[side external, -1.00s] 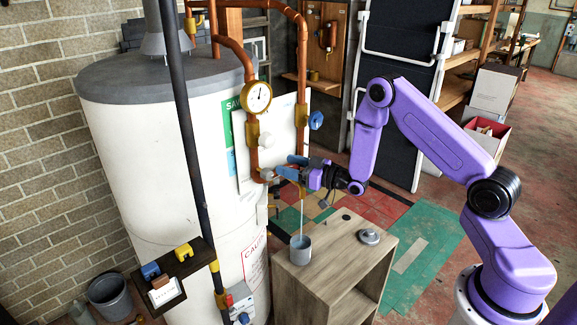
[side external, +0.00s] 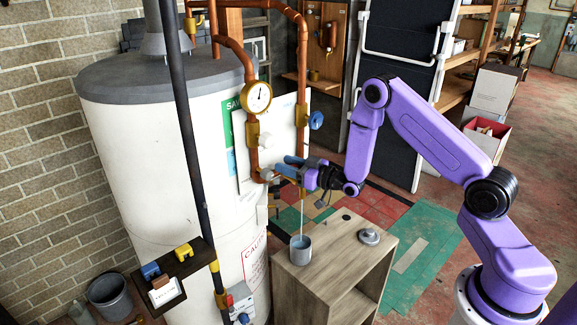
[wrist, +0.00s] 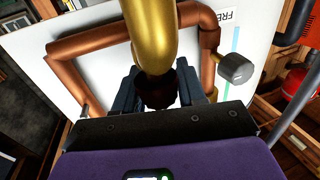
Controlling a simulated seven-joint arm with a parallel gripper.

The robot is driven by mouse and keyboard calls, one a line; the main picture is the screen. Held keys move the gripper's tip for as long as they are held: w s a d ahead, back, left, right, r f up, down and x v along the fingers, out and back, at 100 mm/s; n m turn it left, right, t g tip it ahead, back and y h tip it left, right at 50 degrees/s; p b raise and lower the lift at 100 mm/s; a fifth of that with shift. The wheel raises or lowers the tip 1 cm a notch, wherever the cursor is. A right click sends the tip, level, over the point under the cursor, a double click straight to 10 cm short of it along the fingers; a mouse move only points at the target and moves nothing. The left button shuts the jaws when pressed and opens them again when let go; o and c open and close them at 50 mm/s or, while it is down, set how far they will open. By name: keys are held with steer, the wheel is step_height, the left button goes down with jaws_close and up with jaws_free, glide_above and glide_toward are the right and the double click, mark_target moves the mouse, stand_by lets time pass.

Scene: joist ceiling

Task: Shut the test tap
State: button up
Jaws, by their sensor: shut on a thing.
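The test tap is on the copper pipework at the front of the white tank. In the wrist view its brass body (wrist: 154,38) curves in from the top. A dark brown rounded part, which looks like the tap's handle (wrist: 158,94), sits between my two dark fingers. My gripper (side external: 281,166) is shut on it, with the blue-grey fingers at the pipe in the side view. The fingers hide most of the handle there. A thin pale stream (side external: 302,212) runs down below the tap to a grey cup (side external: 300,252) on the wooden cabinet.
A pressure gauge (side external: 258,96) and a blue valve wheel (side external: 316,120) sit on nearby copper pipes. A round metal object (side external: 369,237) lies on the cabinet top (side external: 335,252). A dark vertical pipe (side external: 186,130) stands left of the tap. A grey knob (wrist: 235,68) shows in the wrist view.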

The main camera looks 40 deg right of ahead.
steer(key=m+h, duration=0.2)
steer(key=h, duration=0.1)
steer(key=m+h, duration=0.1)
steer(key=h, duration=0.2)
steer(key=m+h, duration=0.2)
steer(key=shift+d+m+h, duration=0.3)
steer(key=shift+h, duration=0.1)
steer(key=m+g+h, duration=0.1)
steer(key=h, duration=0.1)
steer(key=m+g+h, duration=0.1)
steer(key=m+h, duration=0.1)
steer(key=d+m+g+h, duration=0.1)
steer(key=m+h, duration=0.1)
steer(key=h, duration=0.1)
steer(key=shift+s, duration=0.15)
steer(key=shift+g+h, duration=0.3)
steer(key=shift+h, duration=0.1)
steer(key=o, duration=1)
steer(key=shift+m, duration=0.3)
steer(key=shift+c, duration=0.2)
steer(key=v, duration=1.7)
steer(key=shift+s, duration=0.3)
steer(key=shift+w+a, duration=0.1)
